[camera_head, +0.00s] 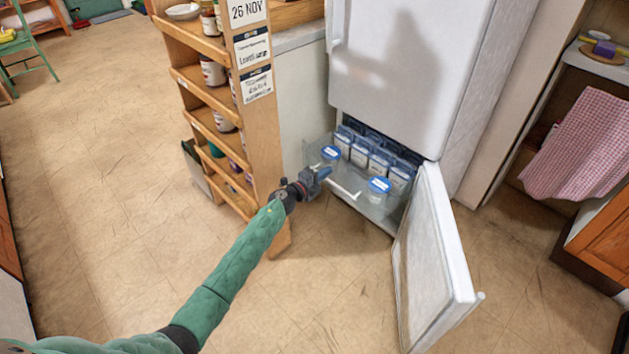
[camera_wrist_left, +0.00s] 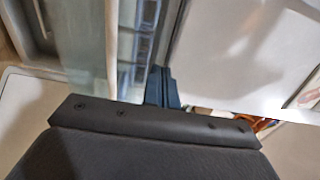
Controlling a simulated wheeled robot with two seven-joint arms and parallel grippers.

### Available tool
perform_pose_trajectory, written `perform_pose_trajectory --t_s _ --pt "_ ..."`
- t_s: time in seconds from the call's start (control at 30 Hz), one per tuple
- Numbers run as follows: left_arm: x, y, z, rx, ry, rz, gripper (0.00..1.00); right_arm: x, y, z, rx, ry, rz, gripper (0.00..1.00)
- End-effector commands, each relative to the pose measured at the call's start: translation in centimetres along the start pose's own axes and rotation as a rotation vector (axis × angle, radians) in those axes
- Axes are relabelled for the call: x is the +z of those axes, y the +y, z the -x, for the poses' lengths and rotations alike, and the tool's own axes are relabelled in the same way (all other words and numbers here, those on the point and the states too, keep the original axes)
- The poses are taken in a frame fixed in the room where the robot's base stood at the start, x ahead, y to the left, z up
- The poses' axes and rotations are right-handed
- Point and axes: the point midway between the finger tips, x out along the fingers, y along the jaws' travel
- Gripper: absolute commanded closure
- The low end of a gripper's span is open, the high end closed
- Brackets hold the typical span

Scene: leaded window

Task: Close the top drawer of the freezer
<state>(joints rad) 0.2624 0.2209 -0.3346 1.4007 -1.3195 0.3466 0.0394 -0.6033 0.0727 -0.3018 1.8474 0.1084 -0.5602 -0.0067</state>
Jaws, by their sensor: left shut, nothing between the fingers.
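The white freezer (camera_head: 385,75) has its lower door (camera_head: 432,262) swung open to the right. Its top drawer (camera_head: 372,207) is clear-walled with a pale front handle and is pulled out. Several blue-lidded containers (camera_head: 379,186) sit in it. My left gripper (camera_head: 325,173) is shut and empty, at the drawer's left front corner; I cannot tell if it touches. In the left wrist view the fingers (camera_wrist_left: 163,88) show dark beside the clear drawer wall (camera_wrist_left: 128,45). My right gripper is not in view.
A wooden shelf rack (camera_head: 262,140) with jars stands just left of the freezer, close to my left arm. The open door blocks the right front. A cabinet with a pink checked cloth (camera_head: 577,145) is at the right. The floor (camera_head: 110,180) at the left is clear.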

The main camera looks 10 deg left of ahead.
Motion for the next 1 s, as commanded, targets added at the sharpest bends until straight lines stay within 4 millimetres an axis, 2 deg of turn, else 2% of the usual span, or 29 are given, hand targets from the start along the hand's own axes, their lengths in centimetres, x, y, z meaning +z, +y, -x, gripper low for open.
perform_pose_trajectory --t_s 0.1,0.3,0.77,1.0 --pt "0.0 0.0 -1.7 -0.001 0.000 0.002 1.00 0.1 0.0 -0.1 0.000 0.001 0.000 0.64" --pt "0.0 0.0 -3.1 0.000 -0.001 0.001 1.00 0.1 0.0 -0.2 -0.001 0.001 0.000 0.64" --pt "0.0 0.0 -3.4 0.000 -0.001 0.001 1.00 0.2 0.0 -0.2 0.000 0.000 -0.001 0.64" --pt "0.0 0.0 -4.7 -0.001 0.001 0.000 1.00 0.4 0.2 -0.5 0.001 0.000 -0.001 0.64"
